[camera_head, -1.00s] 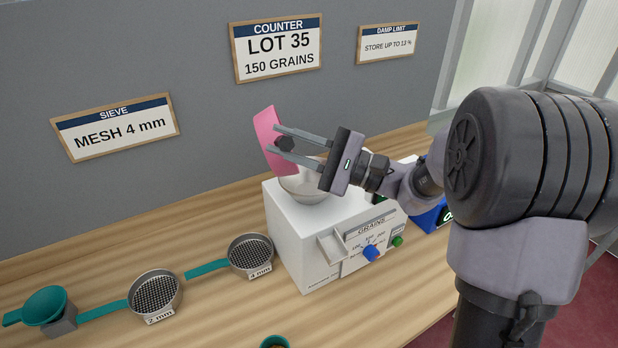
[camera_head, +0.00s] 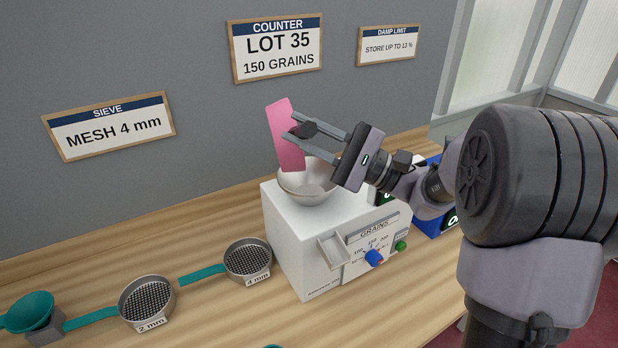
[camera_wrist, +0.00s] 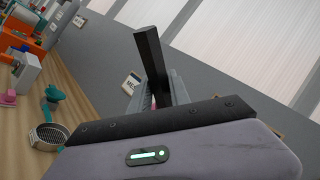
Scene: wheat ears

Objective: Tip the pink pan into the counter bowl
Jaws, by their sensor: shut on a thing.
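The pink pan (camera_head: 284,132) is held up on edge, steeply tilted, above the left part of the counter bowl. My gripper (camera_head: 296,132) is shut on the pan's dark knob (camera_head: 303,129). In the wrist view a dark post (camera_wrist: 150,62) stands between the fingers, and the pan is almost wholly hidden. The pale counter bowl (camera_head: 306,190) sits on top of the white grain counter (camera_head: 287,238). The pan's lower edge is at the bowl's rim in the picture; I cannot tell whether they touch. No grains can be made out.
A 4 mm sieve (camera_head: 248,258), a 2 mm sieve (camera_head: 146,298) and a teal funnel (camera_head: 30,311) stand left of the counter. A blue device (camera_head: 432,220) is on its right. Signs hang on the grey wall (camera_head: 180,60) behind.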

